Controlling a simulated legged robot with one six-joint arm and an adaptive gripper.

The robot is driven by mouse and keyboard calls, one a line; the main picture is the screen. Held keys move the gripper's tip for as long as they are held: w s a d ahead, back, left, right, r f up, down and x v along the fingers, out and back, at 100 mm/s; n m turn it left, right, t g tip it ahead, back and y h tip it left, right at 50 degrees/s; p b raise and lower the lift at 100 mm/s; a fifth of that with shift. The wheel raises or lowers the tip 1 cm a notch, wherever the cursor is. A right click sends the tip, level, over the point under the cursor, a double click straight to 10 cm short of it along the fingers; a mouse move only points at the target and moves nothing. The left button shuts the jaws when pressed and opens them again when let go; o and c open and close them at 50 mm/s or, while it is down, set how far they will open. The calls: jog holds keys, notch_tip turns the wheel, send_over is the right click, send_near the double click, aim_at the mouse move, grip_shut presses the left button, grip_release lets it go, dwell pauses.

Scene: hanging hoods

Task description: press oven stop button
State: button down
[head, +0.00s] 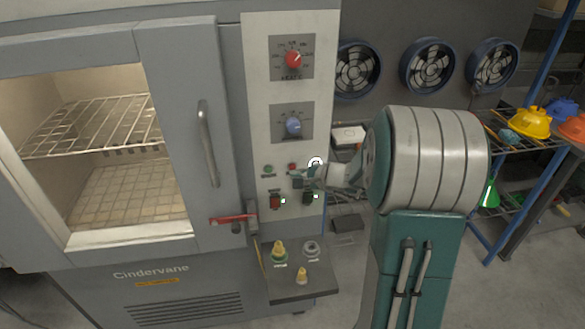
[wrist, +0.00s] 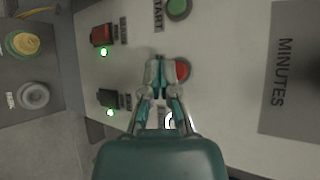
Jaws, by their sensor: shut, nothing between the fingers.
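The oven's light control panel (head: 258,95) carries a round red button (head: 292,166), with a green button (head: 268,169) to its left. In the wrist view the red button (wrist: 184,70) shows just right of my fingertips, its left edge partly covered. The green button (wrist: 179,8), labelled START, lies at the top edge there. The red button's label cannot be read. My gripper (head: 297,179) is shut and empty in front of the panel, its fingertips (wrist: 160,70) close beside the red button. Whether they touch the panel cannot be told.
Below the buttons are a red rocker switch (head: 275,202) and a dark one (head: 308,198). Above are a blue knob (head: 293,126) and a red knob (head: 293,59). A shelf (head: 295,292) with small fittings juts out below. The oven door handle (head: 208,145) is to the left.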

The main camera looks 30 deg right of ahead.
jog(key=shift+s, duration=0.1)
jog(key=s, duration=0.2)
jog(key=s+a, duration=0.1)
jog(key=s, duration=0.1)
jog(key=shift+s+a, duration=0.2)
jog(key=shift+s, duration=0.1)
dwell(0.7)
jog(key=s+a+r+n+g+y, duration=0.1)
jog(key=s+a+r+n+g, duration=0.2)
jog(key=s+a+n, duration=0.35)
jog(key=s+a+r+n+g, duration=0.3)
jog(key=s+a, duration=0.1)
jog(key=a, duration=0.5)
jog(key=s+d+r+n+h, duration=0.1)
jog(key=s+r+n+h, duration=0.2)
jog(key=s, duration=0.9)
jog(key=n+h, duration=0.3)
jog(key=n, duration=0.1)
jog(key=shift+s, duration=0.4)
